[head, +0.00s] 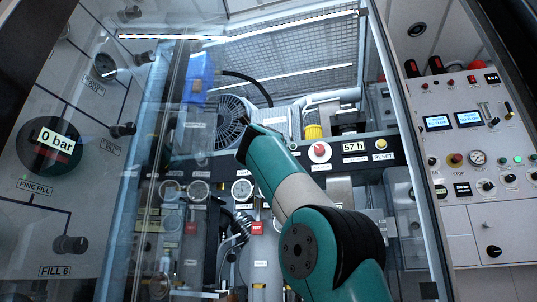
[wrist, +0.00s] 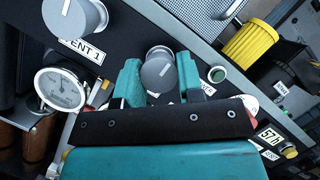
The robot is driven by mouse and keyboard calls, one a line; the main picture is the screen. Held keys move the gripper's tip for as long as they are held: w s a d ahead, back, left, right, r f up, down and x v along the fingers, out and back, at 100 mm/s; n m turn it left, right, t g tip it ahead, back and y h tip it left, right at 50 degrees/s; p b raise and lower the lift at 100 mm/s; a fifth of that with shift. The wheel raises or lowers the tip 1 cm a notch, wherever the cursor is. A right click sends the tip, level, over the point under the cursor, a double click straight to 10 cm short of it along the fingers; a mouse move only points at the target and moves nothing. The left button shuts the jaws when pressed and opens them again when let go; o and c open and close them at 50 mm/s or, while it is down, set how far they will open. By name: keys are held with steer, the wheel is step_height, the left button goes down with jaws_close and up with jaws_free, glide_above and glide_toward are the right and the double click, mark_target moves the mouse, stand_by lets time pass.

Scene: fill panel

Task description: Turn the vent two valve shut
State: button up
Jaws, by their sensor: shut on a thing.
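The vent two valve is taken to be the grey round knob (wrist: 158,72) between my fingers in the wrist view; its white label is mostly hidden. A short white pointer line on its face runs diagonally. My gripper (wrist: 159,80) has a teal finger on either side of the knob and is shut on it. The vent 1 knob (wrist: 75,18), grey with a white line, stands to the upper left above its "VENT 1" label (wrist: 82,50). In the head view my own arm hides the gripper and the held knob.
A pressure gauge (wrist: 60,89) sits left of the gripper. A green button (wrist: 217,74) and a yellow ribbed cap (wrist: 250,43) are to the right. In the head view a glass door (head: 150,200) stands left of my arm, and a control panel (head: 470,140) is at right.

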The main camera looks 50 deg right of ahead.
steer(key=shift+f, duration=0.1)
steer(key=o, duration=0.9)
steer(key=s+a, duration=0.2)
steer(key=a, duration=0.1)
steer(key=s+a, duration=0.3)
steer(key=a, duration=0.1)
steer(key=s+a, duration=0.2)
steer(key=a, duration=0.1)
steer(key=shift+s+a+f+b, duration=0.15)
steer(key=shift+s+a+b, duration=0.1)
steer(key=shift+s+b, duration=0.15)
